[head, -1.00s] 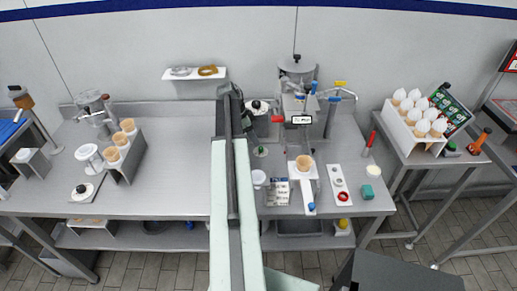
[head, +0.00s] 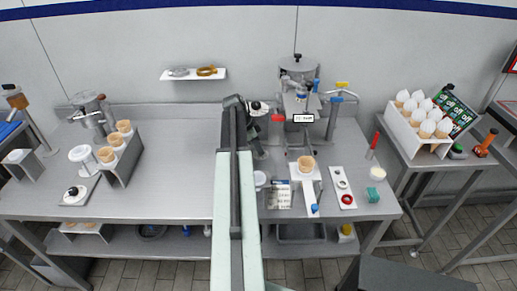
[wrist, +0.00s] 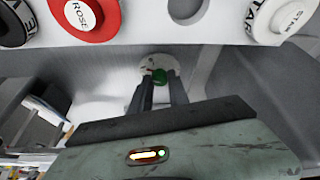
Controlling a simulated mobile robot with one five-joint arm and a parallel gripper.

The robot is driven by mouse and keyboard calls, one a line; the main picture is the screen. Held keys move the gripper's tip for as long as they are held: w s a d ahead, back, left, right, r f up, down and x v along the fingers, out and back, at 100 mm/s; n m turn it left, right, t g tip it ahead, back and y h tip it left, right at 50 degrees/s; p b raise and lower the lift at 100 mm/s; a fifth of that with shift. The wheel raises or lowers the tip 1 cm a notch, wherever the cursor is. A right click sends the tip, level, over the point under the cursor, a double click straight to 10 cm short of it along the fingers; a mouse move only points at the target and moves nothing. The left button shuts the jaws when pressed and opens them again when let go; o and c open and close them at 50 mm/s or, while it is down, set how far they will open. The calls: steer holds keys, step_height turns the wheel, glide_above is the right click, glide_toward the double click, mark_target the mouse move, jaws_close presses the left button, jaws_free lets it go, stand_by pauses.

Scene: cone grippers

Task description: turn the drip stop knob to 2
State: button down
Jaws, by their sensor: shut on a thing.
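A small green knob (wrist: 160,76) sits on a round white dial (wrist: 152,62) in the wrist view. My gripper (wrist: 160,82) has a dark finger on each side of the knob and is shut on it. Marks on the dial are too small and partly covered, so I cannot read the knob's setting. In the head view my arm reaches over the table to the area left of the dispensing machine (head: 297,72). There the arm's end hides the knob.
In the wrist view a red cap (wrist: 85,15) marked ROSÉ and white-topped caps lie close above my fingers. In the head view a cone (head: 305,163) stands before the machine.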

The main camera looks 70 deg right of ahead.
steer(key=shift+a+n, duration=0.1)
steer(key=shift+n, duration=0.2)
steer(key=n+t+h, duration=0.1)
steer(key=n, duration=0.2)
steer(key=shift+s+a, duration=0.1)
steer(key=shift+a, duration=0.1)
steer(key=shift+s+n+t+h, duration=0.15)
steer(key=shift+n+t+h, duration=0.35)
steer(key=shift+n, duration=1.5)
steer(key=c, duration=1.3)
jaws_free()
steer(key=shift+o, duration=0.2)
